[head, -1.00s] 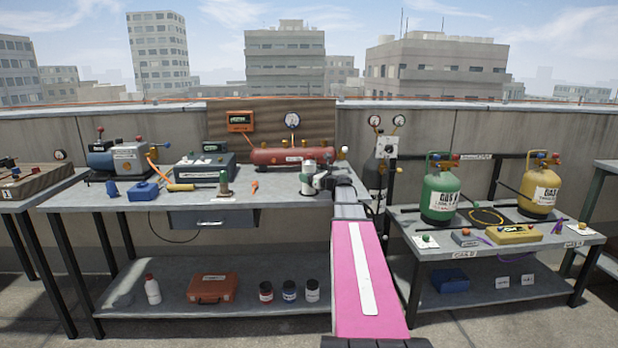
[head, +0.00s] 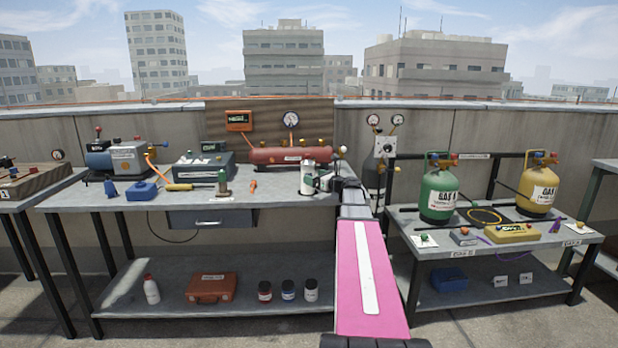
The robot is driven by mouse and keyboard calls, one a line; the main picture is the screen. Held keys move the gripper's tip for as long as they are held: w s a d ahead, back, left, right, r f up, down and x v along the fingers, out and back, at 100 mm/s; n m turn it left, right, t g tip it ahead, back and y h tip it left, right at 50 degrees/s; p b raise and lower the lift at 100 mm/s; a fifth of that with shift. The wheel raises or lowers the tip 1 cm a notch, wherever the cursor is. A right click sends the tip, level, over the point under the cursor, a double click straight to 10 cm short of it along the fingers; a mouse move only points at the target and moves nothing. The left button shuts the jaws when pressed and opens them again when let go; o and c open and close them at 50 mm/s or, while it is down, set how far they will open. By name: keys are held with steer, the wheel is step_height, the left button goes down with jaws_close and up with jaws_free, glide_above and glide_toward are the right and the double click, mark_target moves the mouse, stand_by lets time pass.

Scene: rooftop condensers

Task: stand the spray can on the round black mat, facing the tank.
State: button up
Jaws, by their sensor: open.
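A white can with a dark band, which looks like the spray can (head: 306,178), stands upright near the bench's front edge, in front of the red horizontal tank (head: 290,156). My gripper (head: 319,183) is open, close at the can's right side and partly overlapping it. Whether a finger touches the can is too small to tell. The round black mat cannot be made out clearly; the can's base and my gripper cover that spot. The side the can faces is not readable.
On the bench to the left are a small green-brown cylinder (head: 223,184) on a white card, a yellow-handled tool (head: 190,187) and a blue box (head: 142,191). Green (head: 438,195) and yellow (head: 537,190) gas cylinders stand on the right table.

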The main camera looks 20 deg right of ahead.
steer(key=v, duration=0.7)
steer(key=shift+s, duration=0.3)
steer(key=shift+d, duration=0.1)
stand_by(0.6)
